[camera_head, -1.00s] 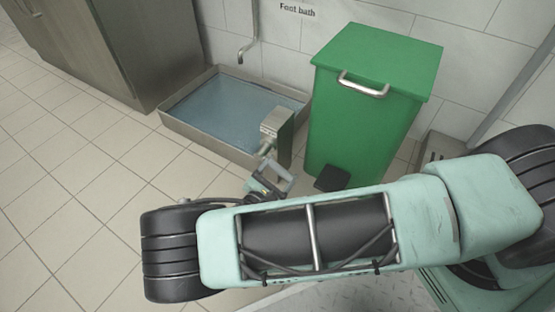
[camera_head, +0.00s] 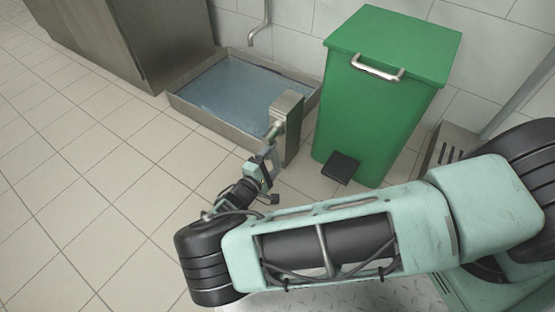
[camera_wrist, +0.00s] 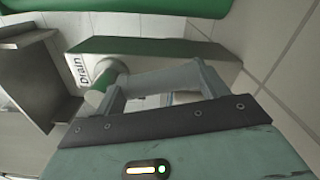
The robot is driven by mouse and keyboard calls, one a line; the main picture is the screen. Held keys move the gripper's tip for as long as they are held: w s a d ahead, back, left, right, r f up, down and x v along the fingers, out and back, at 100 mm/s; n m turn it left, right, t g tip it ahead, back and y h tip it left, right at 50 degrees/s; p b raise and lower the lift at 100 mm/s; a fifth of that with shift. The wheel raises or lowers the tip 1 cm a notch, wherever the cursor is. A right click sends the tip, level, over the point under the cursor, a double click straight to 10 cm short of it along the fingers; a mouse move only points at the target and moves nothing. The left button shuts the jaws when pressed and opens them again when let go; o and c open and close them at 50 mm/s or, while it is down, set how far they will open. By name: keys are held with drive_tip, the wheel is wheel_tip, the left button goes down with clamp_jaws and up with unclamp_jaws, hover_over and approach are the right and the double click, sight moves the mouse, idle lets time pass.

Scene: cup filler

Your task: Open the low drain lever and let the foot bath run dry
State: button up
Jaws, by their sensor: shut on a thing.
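The foot bath is a low steel basin (camera_head: 186,107) on the floor by the wall, with bluish water (camera_head: 240,84) in it. A steel drain post (camera_head: 290,118) stands at its front right corner. The drain lever (camera_head: 273,131), a short rod, sticks out from the post toward me. My gripper (camera_head: 269,150) is at this lever, shut on it. The wrist view shows my gripper's fingers (camera_wrist: 160,85) in front of the post, near the "Drain" label (camera_wrist: 82,71). The lever's greenish end (camera_wrist: 95,98) shows beside one finger; the grip itself is partly hidden.
A green pedal bin (camera_head: 380,100) stands close to the right of the post, its black pedal (camera_head: 341,168) low in front. A steel cabinet (camera_head: 150,40) is at the left. A spout (camera_head: 259,30) hangs over the bath. The tiled floor (camera_head: 110,190) at left is clear.

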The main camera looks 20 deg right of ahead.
drive_tip(key=shift+w+a+f+m, duration=0.2)
drive_tip(key=shift+w+a+m, duration=0.2)
drive_tip(key=shift+m, duration=0.5)
drive_tip(key=o, duration=1.4)
drive_tip(key=p+v, duration=0.3)
drive_tip(key=v, duration=1.4)
drive_tip(key=shift+s+a+r, duration=0.1)
drive_tip(key=shift+a, duration=0.05)
